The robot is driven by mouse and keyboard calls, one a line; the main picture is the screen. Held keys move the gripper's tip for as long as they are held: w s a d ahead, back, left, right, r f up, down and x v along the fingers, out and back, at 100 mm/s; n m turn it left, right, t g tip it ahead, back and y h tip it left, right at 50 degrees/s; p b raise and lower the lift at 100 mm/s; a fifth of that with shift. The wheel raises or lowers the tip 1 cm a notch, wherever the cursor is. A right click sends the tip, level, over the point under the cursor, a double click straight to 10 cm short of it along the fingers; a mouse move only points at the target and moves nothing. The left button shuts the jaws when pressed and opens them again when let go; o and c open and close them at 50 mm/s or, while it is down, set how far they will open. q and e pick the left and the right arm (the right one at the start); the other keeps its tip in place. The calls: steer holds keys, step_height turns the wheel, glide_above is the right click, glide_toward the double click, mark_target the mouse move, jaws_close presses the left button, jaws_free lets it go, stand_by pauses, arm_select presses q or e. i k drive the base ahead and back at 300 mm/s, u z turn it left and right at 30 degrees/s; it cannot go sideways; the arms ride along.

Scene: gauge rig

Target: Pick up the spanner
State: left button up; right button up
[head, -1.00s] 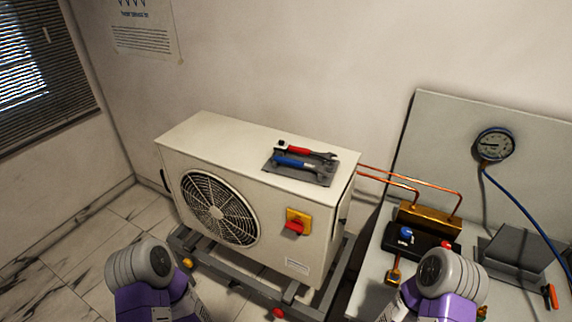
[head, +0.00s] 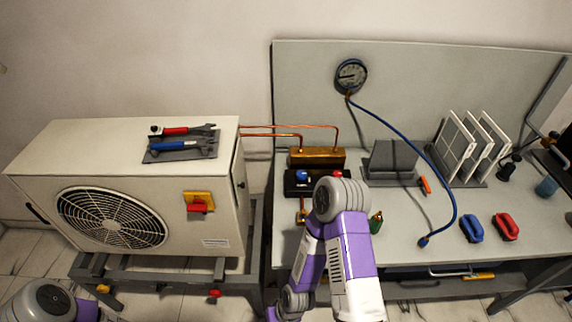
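Two spanner-like tools lie side by side on a dark grey mat (head: 160,155) on top of the white outdoor fan unit (head: 85,137). The rear one is a red-handled spanner (head: 184,131) with a dark jaw at its right end. The front one is a blue-handled spanner (head: 178,146), with its grey head also to the right. Neither is held. My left arm shows only at the bottom left corner, and my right arm rises in front of the bench. Neither gripper shows in this view.
The fan unit has a red and yellow switch (head: 198,202) on its front. Copper pipes (head: 290,127) run to a brass block (head: 317,157) on the bench (head: 400,225). A gauge (head: 351,76), a blue hose (head: 440,172) and a plate rack (head: 470,150) stand to the right.

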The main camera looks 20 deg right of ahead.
mark_target(201, 143)
steer(key=z, duration=0.55)
steer(key=k, duration=0.65)
steer(key=z, duration=0.6)
steer(key=i, duration=0.95)
steer(key=u, duration=0.3)
